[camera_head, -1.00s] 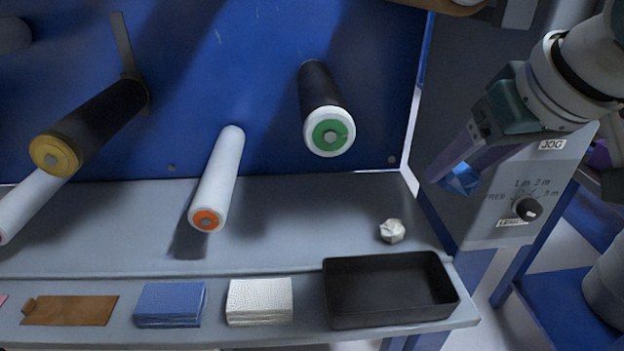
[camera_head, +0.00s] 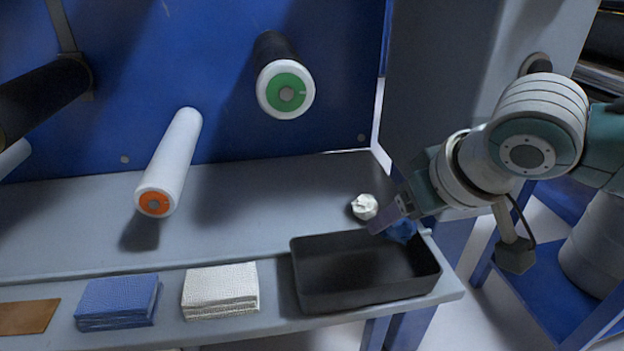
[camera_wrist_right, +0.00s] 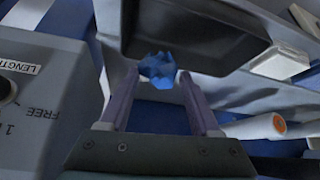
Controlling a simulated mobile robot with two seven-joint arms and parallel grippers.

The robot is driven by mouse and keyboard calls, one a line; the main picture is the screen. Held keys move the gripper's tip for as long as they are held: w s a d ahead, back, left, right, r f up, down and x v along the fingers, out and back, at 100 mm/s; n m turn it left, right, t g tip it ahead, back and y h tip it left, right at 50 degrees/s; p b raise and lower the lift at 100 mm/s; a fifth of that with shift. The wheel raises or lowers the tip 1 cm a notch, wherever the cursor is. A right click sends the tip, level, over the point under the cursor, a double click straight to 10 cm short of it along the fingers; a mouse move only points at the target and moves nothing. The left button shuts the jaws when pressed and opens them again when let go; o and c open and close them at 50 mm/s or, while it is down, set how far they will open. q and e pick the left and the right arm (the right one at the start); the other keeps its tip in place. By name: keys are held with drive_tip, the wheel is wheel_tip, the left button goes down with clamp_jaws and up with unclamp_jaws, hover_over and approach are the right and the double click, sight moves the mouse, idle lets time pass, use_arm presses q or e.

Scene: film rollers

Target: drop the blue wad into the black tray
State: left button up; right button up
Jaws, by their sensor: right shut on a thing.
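The blue wad (camera_head: 402,231) is a crumpled piece held in my right gripper (camera_head: 388,226), which is shut on it. In the head view the wad shows just behind the fingers, near the back right corner of the black tray (camera_head: 318,290). In the right wrist view the wad (camera_wrist_right: 158,70) sits between the two purple fingertips, with the dark tray (camera_wrist_right: 195,22) beyond it. The tray is rectangular and stands at the right end of the bench ledge. It looks empty where I can see inside. My left gripper is not in view.
A white cloth stack (camera_head: 220,290), a blue cloth stack (camera_head: 117,302) and a brown piece (camera_head: 27,316) lie left of the tray. A white roller with an orange end (camera_head: 170,165) and a green-ended roller (camera_head: 286,85) project above the bench.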

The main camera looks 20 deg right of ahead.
sight(395, 242)
wheel_tip(395, 242, down, 3)
drive_tip(key=shift+f+b, duration=0.15)
drive_tip(key=shift+b, duration=0.6)
drive_tip(key=shift+f, duration=0.15)
drive_tip(key=shift+f, duration=0.65)
drive_tip(key=o, duration=1.3)
drive_tip(key=shift+r, duration=0.1)
